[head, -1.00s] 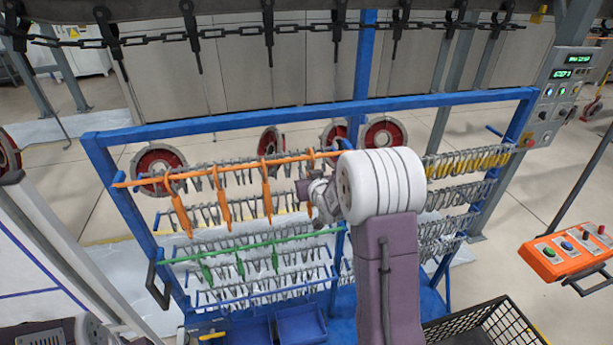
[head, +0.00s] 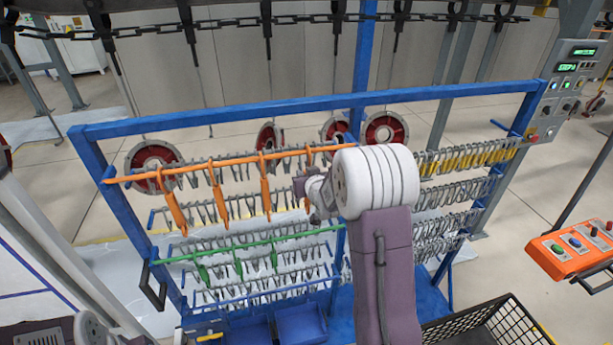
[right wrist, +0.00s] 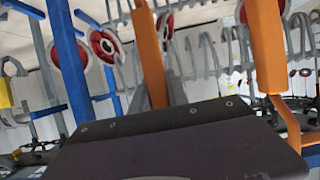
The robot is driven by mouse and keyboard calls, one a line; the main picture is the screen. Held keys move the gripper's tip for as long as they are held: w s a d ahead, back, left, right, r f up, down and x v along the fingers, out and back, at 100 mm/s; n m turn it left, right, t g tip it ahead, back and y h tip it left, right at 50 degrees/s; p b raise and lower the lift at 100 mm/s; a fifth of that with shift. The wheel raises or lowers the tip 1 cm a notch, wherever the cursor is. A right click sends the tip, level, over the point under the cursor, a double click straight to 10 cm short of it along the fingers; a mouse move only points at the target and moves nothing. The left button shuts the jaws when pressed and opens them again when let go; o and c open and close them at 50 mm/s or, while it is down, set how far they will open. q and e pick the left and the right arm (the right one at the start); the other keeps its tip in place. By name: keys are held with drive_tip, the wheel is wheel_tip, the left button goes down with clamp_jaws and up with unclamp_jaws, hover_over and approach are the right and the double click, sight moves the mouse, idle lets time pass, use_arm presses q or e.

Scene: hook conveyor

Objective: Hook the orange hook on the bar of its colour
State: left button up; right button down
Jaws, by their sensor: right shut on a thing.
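The orange bar (head: 140,175) runs along the upper left of the blue rack and carries several orange hooks, such as one at its left (head: 173,210) and one further along (head: 265,190). My right gripper (head: 309,190) is at the bar's right part, shut on an orange hook (head: 308,164). The held hook's top is at the bar's height; whether it rests on the bar cannot be told. In the right wrist view the held orange hook (right wrist: 148,45) rises from the jaws, and another orange hook (right wrist: 266,45) stands to its right. My left gripper is not in view.
The blue rack (head: 250,107) also has a green bar (head: 215,249) with green hooks below, and rows of grey and yellow hooks. A chain conveyor (head: 230,24) with dark hangers runs above. A black crate (head: 470,322) stands at lower right, near an orange button box (head: 570,250).

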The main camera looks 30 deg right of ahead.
drive_tip(key=shift+w+f, duration=0.1)
drive_tip(key=shift+w, duration=0.15)
drive_tip(key=c, duration=1.2)
unclamp_jaws()
drive_tip(key=shift+s, duration=0.2)
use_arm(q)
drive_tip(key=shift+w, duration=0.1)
use_arm(e)
drive_tip(key=shift+w, duration=0.1)
use_arm(q)
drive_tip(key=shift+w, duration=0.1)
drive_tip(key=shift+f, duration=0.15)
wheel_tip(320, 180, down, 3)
drive_tip(key=b, duration=0.3)
use_arm(e)
drive_tip(key=v, duration=0.9)
